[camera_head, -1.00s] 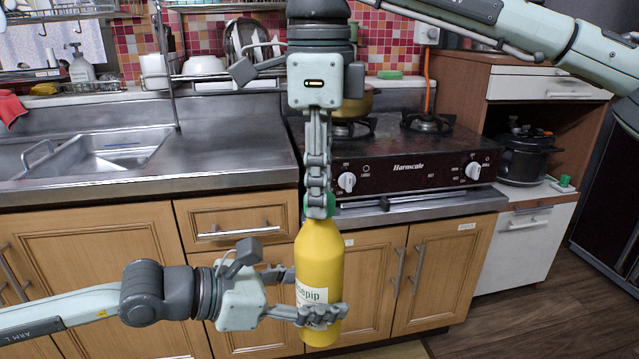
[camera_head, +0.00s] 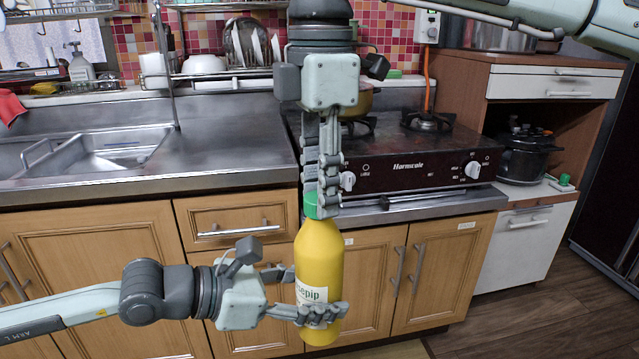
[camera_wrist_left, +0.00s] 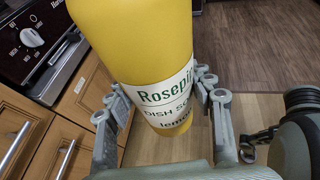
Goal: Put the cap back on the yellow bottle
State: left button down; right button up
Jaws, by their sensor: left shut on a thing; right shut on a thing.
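The yellow bottle (camera_head: 319,262) stands upright in the air in front of the cabinet doors. My left gripper (camera_head: 318,311) is shut around its lower body, and the left wrist view shows the labelled bottle (camera_wrist_left: 150,70) between the fingers. The green cap (camera_head: 311,206) is at the top of the bottle's neck. My right gripper (camera_head: 322,204) comes straight down from above and is shut on the cap. The fingers hide part of the cap and neck, so I cannot tell whether the cap is fully seated.
Behind are the steel counter (camera_head: 230,150) with a sink (camera_head: 100,155), the stove (camera_head: 420,150) and wooden cabinet doors (camera_head: 110,260). A black pot (camera_head: 527,155) stands in the shelf at the right. The floor (camera_head: 530,310) at the lower right is clear.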

jog(key=m, duration=0.5)
jog(key=o, duration=0.7)
jog(key=shift+c, duration=0.2)
jog(key=shift+r, duration=2.25)
jog(key=shift+c, duration=0.3)
